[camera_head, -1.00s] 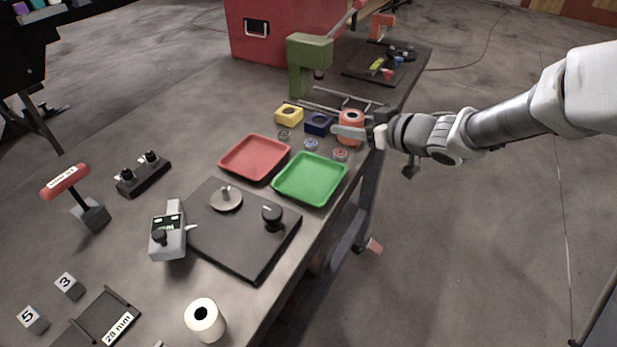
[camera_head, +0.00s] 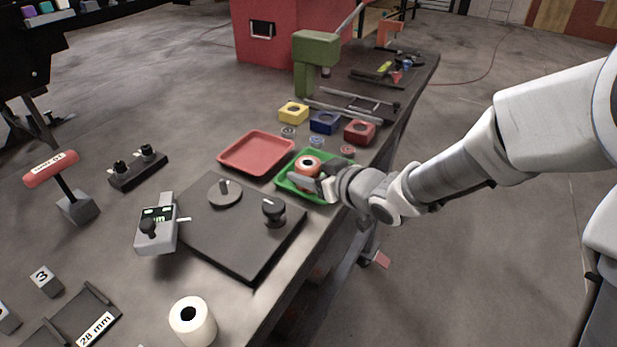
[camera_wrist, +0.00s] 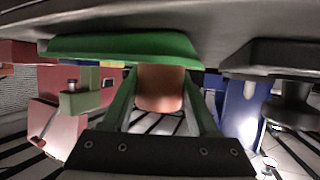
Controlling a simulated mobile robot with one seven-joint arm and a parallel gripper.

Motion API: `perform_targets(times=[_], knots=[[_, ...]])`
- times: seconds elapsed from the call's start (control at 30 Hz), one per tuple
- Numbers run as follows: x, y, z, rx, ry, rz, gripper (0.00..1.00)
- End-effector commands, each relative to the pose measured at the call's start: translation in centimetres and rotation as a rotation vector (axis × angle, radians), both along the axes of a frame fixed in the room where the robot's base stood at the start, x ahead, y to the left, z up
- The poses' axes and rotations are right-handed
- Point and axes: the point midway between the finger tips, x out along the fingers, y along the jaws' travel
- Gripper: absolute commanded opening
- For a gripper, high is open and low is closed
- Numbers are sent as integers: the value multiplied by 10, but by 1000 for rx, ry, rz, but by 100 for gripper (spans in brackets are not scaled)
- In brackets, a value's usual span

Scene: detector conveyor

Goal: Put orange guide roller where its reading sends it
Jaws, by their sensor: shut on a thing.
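The orange guide roller (camera_head: 308,163) is upright over the green tray (camera_head: 287,186), its pale ring and dark bore facing up. My gripper (camera_head: 320,182) reaches in from the right and is shut on it. In the wrist view the roller (camera_wrist: 160,88) sits between the two fingers of my gripper (camera_wrist: 162,100), close to the green tray's rim (camera_wrist: 122,46). I cannot tell whether the roller touches the tray floor. The red tray (camera_head: 257,153) is empty, left of the green one. The grey gauge (camera_head: 155,225) stands beside the dark plate; its display is too small to read.
Yellow (camera_head: 293,112), blue (camera_head: 324,122) and red (camera_head: 360,132) blocks stand behind the trays, with small discs before them. The dark plate (camera_head: 235,245) carries a knob (camera_head: 273,210) near the green tray. A white roll (camera_head: 193,321) stands in front. The table's right edge is close.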

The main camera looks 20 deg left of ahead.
Motion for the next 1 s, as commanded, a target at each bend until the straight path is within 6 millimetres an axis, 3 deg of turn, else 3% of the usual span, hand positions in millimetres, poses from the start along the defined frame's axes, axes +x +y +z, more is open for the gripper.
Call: perform_targets(times=[0.37,0.4,0.53,0.93,1.0], knots=[[1,0,-5,2,-3,-1,0],[0,0,-4,2,-1,-1,65],[0,0,-4,1,-1,-1,89],[0,-1,2,1,-2,-1,90],[-3,-10,6,0,-3,-2,90]])
